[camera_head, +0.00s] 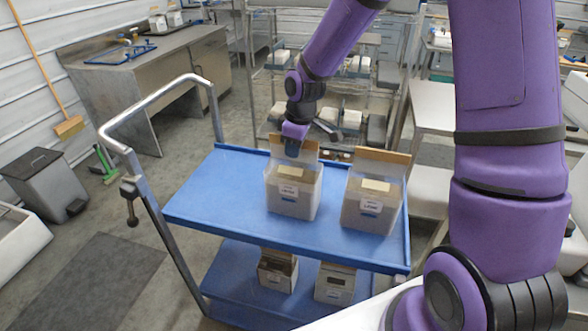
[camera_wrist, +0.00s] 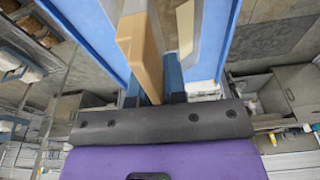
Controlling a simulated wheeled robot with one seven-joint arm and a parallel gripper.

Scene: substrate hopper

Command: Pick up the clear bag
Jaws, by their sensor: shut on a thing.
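A clear bag (camera_head: 293,198) with a tan top strip and a white label stands upright on the blue cart's top shelf. My gripper (camera_head: 291,150) reaches down to its top edge from behind. In the wrist view, my gripper (camera_wrist: 153,82) has its two blue fingers on either side of the tan strip (camera_wrist: 134,45) and is shut on it. The bag's lower part is mostly out of that view. A second, similar clear bag (camera_head: 370,208) stands to the right on the same shelf, apart from the gripper.
The blue cart (camera_head: 215,190) has free shelf room left of the bags. A wire rack (camera_head: 335,85) with several containers stands behind.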

